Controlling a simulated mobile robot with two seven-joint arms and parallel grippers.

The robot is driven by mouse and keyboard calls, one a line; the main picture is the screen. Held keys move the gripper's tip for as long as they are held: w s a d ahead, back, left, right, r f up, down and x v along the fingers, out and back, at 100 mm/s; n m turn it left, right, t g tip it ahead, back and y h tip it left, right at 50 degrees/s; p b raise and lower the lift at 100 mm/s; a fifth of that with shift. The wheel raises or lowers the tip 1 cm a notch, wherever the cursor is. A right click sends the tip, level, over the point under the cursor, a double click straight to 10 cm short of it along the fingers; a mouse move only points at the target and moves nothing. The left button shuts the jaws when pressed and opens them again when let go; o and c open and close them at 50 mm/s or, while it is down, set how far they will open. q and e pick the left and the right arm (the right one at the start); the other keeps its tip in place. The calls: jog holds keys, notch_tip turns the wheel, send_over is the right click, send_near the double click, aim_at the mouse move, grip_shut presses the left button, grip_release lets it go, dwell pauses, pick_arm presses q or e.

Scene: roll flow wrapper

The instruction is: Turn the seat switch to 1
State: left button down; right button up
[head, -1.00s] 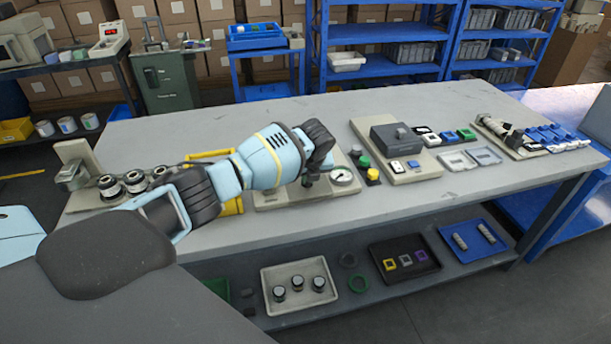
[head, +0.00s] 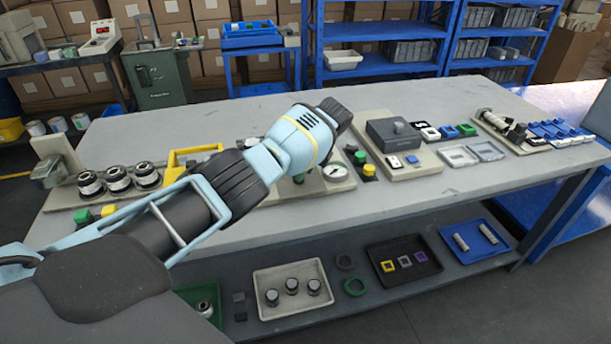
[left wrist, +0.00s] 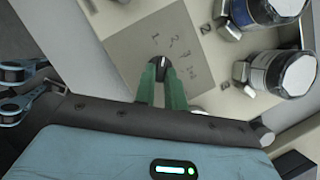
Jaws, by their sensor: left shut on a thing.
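The seat switch (left wrist: 160,66) is a small dark knob with a white mark, on a beige plate (left wrist: 132,48) in the left wrist view. Small numerals are printed around it; a 1 seems to stand above the knob. I cannot tell exactly which numeral the mark points at. My left gripper (left wrist: 162,74) has its two green fingers shut on the knob, one on each side. In the head view my left arm crosses the bench and its fingertips are hidden. The right gripper is not in view.
Several jar-like cylinders (left wrist: 291,73) stand close to the right of the switch plate; they show in the head view as a row (head: 118,179). A yellow handle (head: 190,155) and a gauge (head: 336,172) are near my arm. The bench's front strip (head: 400,205) is clear.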

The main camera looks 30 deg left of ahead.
pick_arm(q)
jog(key=n+b, duration=0.1)
jog(key=n+g+b, duration=0.1)
jog(key=b, duration=0.1)
jog(key=shift+w+f+n+h, duration=0.1)
jog(key=shift+f+n+h, duration=0.2)
jog(key=shift+r+n+b, duration=0.15)
jog(key=shift+n+b, duration=0.35)
jog(key=shift+b, duration=0.1)
jog(key=shift+g, duration=0.3)
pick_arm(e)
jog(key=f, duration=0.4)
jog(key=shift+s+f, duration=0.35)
pick_arm(q)
jog(key=shift+r, duration=0.1)
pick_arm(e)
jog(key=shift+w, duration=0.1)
pick_arm(q)
jog(key=c, duration=1.6)
grip_release()
jog(key=shift+o, duration=0.7)
jog(key=shift+w+a, duration=0.1)
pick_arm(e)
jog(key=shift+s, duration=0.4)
pick_arm(q)
jog(key=shift+r, duration=0.1)
